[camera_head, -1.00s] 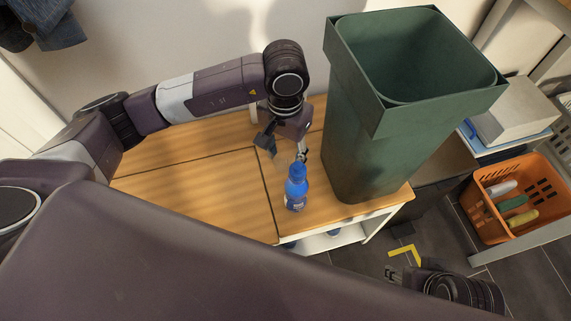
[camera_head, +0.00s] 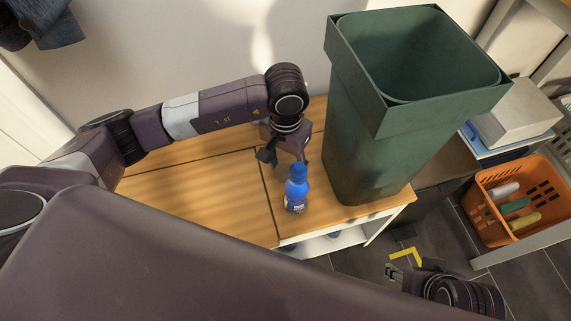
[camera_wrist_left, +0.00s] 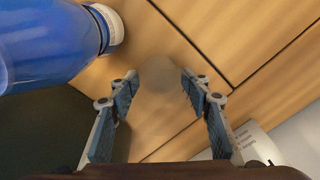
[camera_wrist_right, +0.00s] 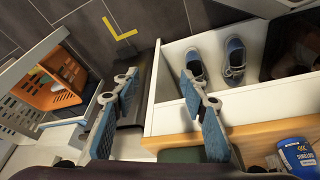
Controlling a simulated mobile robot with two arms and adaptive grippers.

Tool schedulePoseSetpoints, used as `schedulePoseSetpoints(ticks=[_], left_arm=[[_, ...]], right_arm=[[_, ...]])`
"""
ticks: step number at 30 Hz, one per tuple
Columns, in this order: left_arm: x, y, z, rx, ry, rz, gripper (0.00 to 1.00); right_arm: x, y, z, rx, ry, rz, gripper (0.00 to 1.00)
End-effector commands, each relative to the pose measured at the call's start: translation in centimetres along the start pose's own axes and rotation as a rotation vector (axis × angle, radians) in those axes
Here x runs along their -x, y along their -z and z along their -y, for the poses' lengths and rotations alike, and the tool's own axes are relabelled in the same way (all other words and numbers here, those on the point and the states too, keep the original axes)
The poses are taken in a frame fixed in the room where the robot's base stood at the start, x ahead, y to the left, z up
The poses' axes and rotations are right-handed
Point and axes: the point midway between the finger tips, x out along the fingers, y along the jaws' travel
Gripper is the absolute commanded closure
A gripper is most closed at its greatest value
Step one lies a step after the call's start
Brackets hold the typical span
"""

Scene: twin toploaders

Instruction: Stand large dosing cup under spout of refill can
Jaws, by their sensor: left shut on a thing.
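My left gripper (camera_head: 284,160) is low over the wooden top, just behind a blue bottle (camera_head: 296,190). In the left wrist view its fingers (camera_wrist_left: 158,80) stand apart around a faint, see-through round thing (camera_wrist_left: 158,76), seemingly the large dosing cup. The cup cannot be made out in the head view. A white rounded thing with small print (camera_wrist_left: 246,140) is at the lower right of the left wrist view; I cannot tell whether it is the refill can. No spout shows. My right gripper (camera_wrist_right: 158,77) is open and empty, away from the wooden top.
A tall green bin (camera_head: 375,150) stands at the right end of the wooden top (camera_head: 200,190). An orange basket (camera_head: 515,205) with several handled tools is further right. Shoes (camera_wrist_right: 234,60) lie in the white compartment below. The left part of the top is clear.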

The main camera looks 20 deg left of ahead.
Motion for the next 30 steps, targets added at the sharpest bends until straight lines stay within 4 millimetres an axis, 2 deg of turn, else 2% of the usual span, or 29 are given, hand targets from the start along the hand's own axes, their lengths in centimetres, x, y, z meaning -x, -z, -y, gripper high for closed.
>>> schedulePoseSetpoints(ticks=[11,12,17,28,29,30], left_arm=[[-0.1,0.0,0.0,0.000,0.000,0.000,0.73],[-0.2,0.0,0.0,0.000,0.000,0.000,0.55],[-0.1,0.0,0.0,0.000,0.000,0.000,0.38],[0.0,0.0,0.0,0.000,0.000,0.000,0.38],[0.0,0.0,0.0,0.000,0.000,0.000,0.38],[0.1,0.0,0.0,0.000,0.000,0.000,0.38]], right_arm=[[-0.2,1.5,0.1,0.002,0.001,-0.053,0.60],[-0.1,1.7,0.1,0.002,0.002,-0.058,0.60],[-0.1,1.8,0.1,0.003,0.001,-0.060,0.60],[0.0,1.5,0.1,0.003,0.002,-0.049,0.60],[0.0,1.3,0.1,0.002,0.002,-0.040,0.60],[0.1,0.2,0.2,-0.001,0.004,-0.005,0.60]])
